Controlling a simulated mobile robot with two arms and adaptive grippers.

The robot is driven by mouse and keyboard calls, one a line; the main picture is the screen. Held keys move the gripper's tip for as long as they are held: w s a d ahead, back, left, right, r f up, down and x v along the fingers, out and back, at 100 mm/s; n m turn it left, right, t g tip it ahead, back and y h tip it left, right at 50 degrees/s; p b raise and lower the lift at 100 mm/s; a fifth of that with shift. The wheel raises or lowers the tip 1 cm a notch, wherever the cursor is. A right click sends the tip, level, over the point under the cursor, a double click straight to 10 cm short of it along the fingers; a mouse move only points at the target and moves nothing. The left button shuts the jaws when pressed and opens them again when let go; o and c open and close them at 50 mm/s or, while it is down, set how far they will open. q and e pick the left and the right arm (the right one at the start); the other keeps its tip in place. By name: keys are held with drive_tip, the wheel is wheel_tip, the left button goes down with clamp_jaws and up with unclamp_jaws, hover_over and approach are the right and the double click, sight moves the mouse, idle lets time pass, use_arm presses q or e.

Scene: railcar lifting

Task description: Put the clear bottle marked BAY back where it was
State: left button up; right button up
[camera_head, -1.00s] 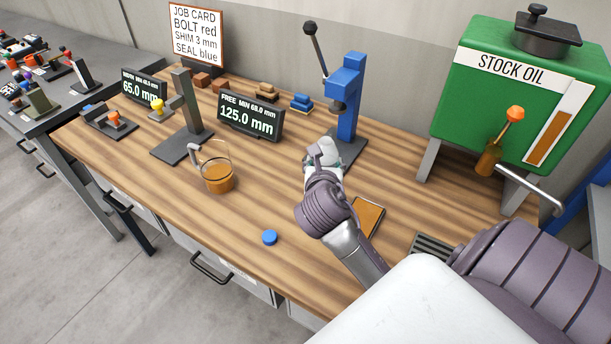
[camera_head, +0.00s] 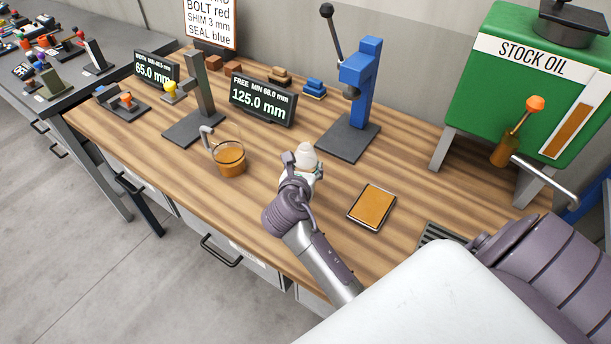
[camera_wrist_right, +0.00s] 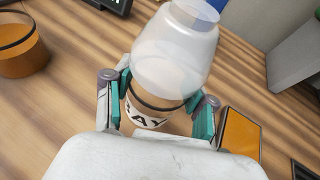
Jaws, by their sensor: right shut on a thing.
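The clear bottle (camera_head: 306,157) is in my right gripper (camera_head: 303,174) above the middle of the wooden bench. In the right wrist view the same bottle (camera_wrist_right: 175,55) sits between the teal finger pads of the right gripper (camera_wrist_right: 165,100), which is shut on it. Its pale, see-through upper part points away from the wrist. A white label with black letters, partly hidden, seems to read BAY. I cannot tell whether the bottle's base touches the bench. My left gripper is not in view.
A clear jug (camera_head: 229,160) of amber liquid stands left of the bottle. A blue press (camera_head: 362,90) stands behind it. A flat orange-brown pad with dark edges (camera_head: 372,206) lies to its right. The green stock oil tank (camera_head: 520,90) is at the right.

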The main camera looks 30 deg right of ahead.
drive_tip(key=shift+f, duration=1.75)
drive_tip(key=shift+f, duration=0.1)
drive_tip(key=o, duration=1.3)
drive_tip(key=b+v, duration=0.1)
drive_tip(key=v, duration=1.1)
